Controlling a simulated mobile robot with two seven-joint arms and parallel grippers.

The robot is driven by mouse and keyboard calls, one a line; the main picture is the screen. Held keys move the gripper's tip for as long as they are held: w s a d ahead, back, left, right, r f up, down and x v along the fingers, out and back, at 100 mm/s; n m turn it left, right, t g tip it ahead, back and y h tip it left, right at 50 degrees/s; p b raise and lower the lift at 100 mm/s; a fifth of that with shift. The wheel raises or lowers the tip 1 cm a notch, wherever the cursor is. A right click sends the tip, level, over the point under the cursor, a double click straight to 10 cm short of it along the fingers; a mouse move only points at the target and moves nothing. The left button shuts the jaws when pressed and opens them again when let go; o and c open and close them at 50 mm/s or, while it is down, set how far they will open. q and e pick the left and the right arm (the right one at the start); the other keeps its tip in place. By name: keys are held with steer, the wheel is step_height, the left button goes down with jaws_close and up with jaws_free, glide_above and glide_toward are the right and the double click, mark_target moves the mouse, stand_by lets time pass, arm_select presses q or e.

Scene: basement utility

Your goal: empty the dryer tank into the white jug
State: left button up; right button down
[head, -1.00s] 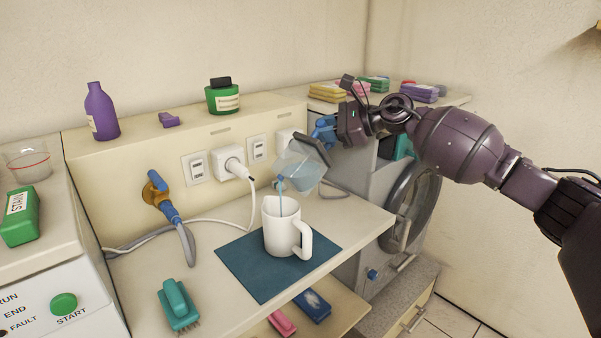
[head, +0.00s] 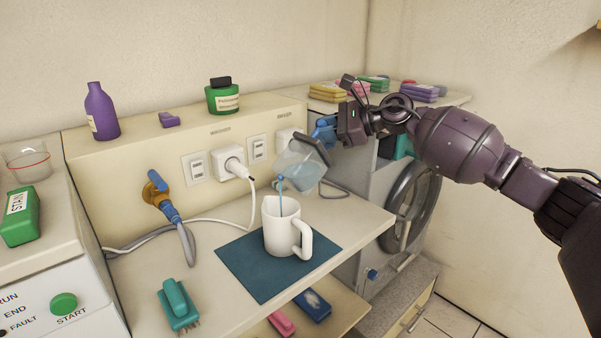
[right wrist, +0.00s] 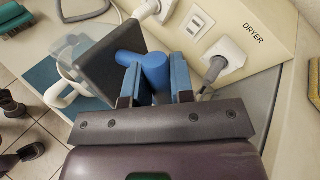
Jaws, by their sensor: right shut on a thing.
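The white jug (head: 281,234) stands upright on a dark blue mat (head: 238,262) on the counter, its handle to the right. My right gripper (head: 338,128) is shut on the blue handle of the dryer tank (head: 302,164), a clear container with a dark end plate. The tank is tilted above the jug, and a thin blue stream of water (head: 281,193) runs from it into the jug's mouth. In the right wrist view the blue handle (right wrist: 153,72) sits between the fingers, and the tank's dark plate (right wrist: 108,66) partly hides the jug (right wrist: 62,95). My left gripper is not in view.
Wall outlets with a white plug (head: 230,162) and cable are behind the jug. A brass tap with a blue hose connector (head: 160,193) is at the left. A teal brush (head: 178,303) lies at the counter's front. The dryer (head: 405,205) stands at the right.

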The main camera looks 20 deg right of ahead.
steer(key=shift+r, duration=0.2)
stand_by(0.3)
steer(key=shift+a, duration=0.1)
steer(key=shift+s+a+r+p, duration=0.1)
steer(key=shift+a+r+p, duration=0.05)
steer(key=shift+r+p, duration=0.15)
steer(key=shift+f, duration=0.1)
stand_by(1.0)
steer(key=shift+a+n+h, duration=0.1)
steer(key=shift+n+h, duration=0.2)
steer(key=shift+s+a+r+p, duration=0.15)
steer(key=shift+a+r+p, duration=0.05)
steer(key=shift+r+p, duration=0.2)
steer(key=shift+f, duration=0.15)
stand_by(0.3)
